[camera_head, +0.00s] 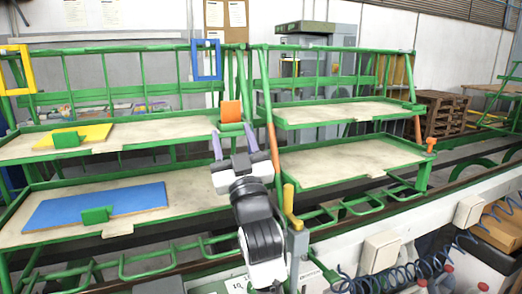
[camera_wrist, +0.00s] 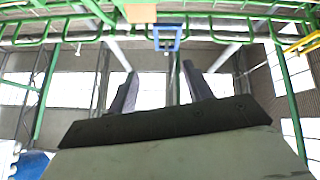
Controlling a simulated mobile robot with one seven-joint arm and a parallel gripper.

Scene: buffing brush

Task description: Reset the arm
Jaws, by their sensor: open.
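My gripper (camera_head: 235,144) is raised in front of the green shelf rack, close to the upright between its left and right shelves. Its two fingers are spread and nothing is between them. In the wrist view my gripper (camera_wrist: 158,92) also shows open and empty, with the rack's green bars, a blue frame (camera_wrist: 167,38) and the far wall beyond it. In the head view an orange block (camera_head: 231,111) shows just behind and above the fingertips. I cannot tell how far it is from them.
The green rack has an upper left shelf (camera_head: 170,136) with a yellow board (camera_head: 92,133) and a lower left shelf (camera_head: 195,186) with a blue board (camera_head: 140,200). The upper right shelf (camera_head: 340,111) and lower right shelf (camera_head: 350,161) are bare. Green rails run along the front.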

